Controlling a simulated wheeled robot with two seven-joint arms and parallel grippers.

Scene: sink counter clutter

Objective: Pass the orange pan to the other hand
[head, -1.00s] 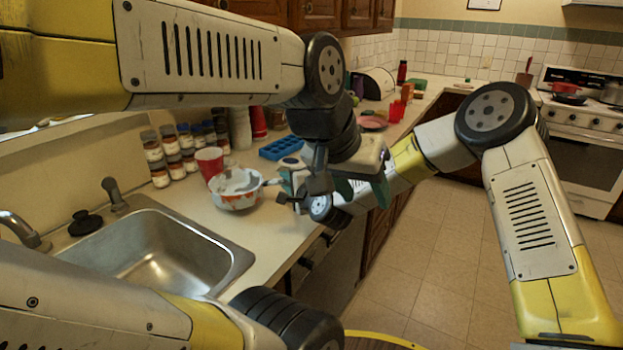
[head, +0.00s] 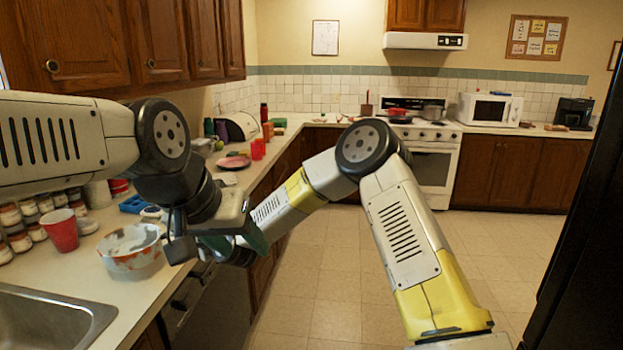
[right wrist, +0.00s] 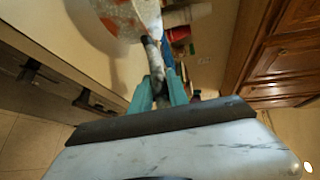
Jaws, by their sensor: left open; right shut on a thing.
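The orange pan (head: 132,250), white with orange patches, is above the counter edge at left in the head view. In the right wrist view the pan (right wrist: 128,18) is at the top, its handle (right wrist: 152,55) running down between my right gripper's teal fingers (right wrist: 157,95). My right gripper is shut on this handle. In the head view it is mostly hidden behind my left gripper. My left gripper (head: 190,240) is open, just right of the pan, by the handle side. Whether it touches the handle cannot be told.
A red cup (head: 62,230) and several jars (head: 20,215) stand left of the pan, with a blue tray (head: 133,204) behind it. The sink (head: 45,320) is at lower left. A pink plate (head: 234,162) lies farther along the counter. The floor (head: 330,270) is clear.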

